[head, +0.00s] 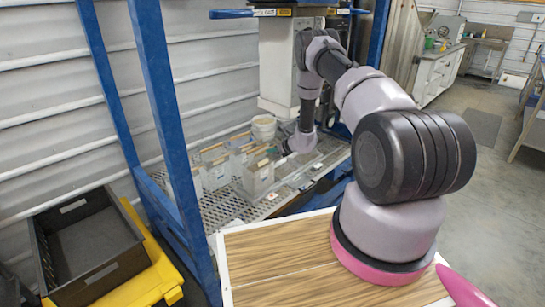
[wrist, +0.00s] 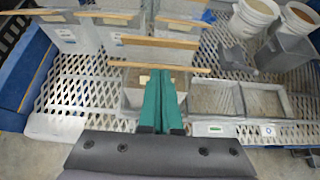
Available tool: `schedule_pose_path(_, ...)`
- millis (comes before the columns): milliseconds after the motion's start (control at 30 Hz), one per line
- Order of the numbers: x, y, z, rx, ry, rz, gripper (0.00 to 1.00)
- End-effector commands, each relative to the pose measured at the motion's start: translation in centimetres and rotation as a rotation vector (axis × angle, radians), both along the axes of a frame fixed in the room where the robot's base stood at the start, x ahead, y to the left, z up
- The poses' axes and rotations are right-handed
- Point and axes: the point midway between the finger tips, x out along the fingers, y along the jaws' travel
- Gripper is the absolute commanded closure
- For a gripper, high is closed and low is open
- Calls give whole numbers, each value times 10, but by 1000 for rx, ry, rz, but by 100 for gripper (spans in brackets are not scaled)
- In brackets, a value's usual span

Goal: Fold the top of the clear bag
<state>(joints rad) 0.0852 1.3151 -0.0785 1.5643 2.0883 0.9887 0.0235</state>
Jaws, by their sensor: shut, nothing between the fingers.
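Several clear bags with wooden strips across their tops stand on a perforated metal shelf. The nearest clear bag (wrist: 133,98) is right under my gripper in the wrist view, with a wooden strip (wrist: 185,69) along its top. In the head view it appears to be the front bag (head: 258,181). My gripper (wrist: 160,76) has green fingers, closed together and empty, over the middle of this bag's top edge. The fingers hide part of the bag and strip; whether they touch it I cannot tell. In the head view my gripper (head: 273,154) is small beside the bags.
More bags (wrist: 67,38) stand behind. White buckets (wrist: 252,17), a grey container (wrist: 285,52) and shallow grey trays (wrist: 265,101) are to the right. Blue posts (head: 165,110) frame the shelf. A black crate (head: 85,240) sits at the left in the head view.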

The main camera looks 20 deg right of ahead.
Motion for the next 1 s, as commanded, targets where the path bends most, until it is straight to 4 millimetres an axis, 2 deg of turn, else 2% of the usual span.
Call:
schedule_pose_path(167, 19, 11, 8, -84, 131, 5, 100)
schedule_pose_path(500, 42, 26, 8, -75, 128, 3, 100)
schedule_pose_path(1000, 53, 32, 6, -74, 128, 4, 100)
